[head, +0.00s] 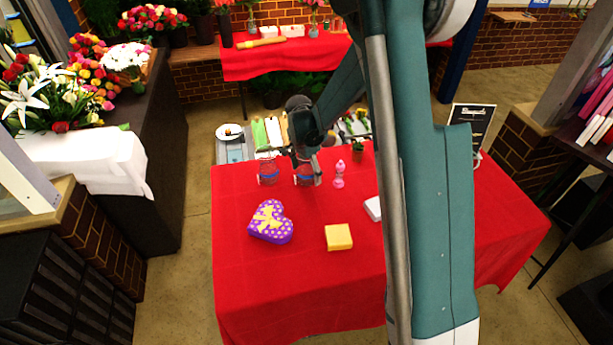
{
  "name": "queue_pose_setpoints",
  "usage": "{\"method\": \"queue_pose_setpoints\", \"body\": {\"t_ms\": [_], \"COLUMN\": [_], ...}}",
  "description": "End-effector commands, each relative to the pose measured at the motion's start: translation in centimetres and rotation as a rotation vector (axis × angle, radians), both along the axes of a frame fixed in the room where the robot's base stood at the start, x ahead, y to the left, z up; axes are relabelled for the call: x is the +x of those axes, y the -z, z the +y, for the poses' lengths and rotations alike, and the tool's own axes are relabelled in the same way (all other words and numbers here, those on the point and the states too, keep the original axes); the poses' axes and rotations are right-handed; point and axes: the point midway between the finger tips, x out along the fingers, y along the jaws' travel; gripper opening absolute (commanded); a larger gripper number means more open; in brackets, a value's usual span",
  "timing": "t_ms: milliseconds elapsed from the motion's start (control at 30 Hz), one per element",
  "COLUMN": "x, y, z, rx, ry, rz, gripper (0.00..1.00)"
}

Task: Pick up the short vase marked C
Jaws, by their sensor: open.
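Two short clear glass vases stand side by side at the far left part of the red table, the left vase (268,173) and the right vase (303,174). Each has a reddish and blue band. Any letters on them are too small to read, so I cannot tell which is marked C. My gripper (308,178) is open at the right vase and overlaps it in the picture. Its fingers partly hide that vase. I cannot tell whether they touch it. The left vase is clear of my gripper.
A pink bottle (339,174) stands just right of my gripper, with a small potted plant (358,151) behind it. A purple heart box (270,222), a yellow block (338,237) and a white item (373,208) lie nearer. The red table's (300,285) front is bare.

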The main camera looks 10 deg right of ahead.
Motion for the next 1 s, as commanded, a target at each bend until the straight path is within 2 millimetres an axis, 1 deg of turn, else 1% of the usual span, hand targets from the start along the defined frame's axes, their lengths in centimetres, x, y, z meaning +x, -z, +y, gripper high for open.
{"method": "queue_pose_setpoints", "body": {"t_ms": [133,433,767,1000], "x": [0.0,0.0,0.0,0.0], "y": [0.0,0.0,-0.2,-1.3], "z": [0.0,0.0,0.0,0.0], "rx": [0.0,0.0,0.0,0.0], "ry": [0.0,0.0,0.0,0.0], "rz": [0.0,0.0,0.0,0.0], "gripper": [0.67,0.27,0.27,0.27]}}
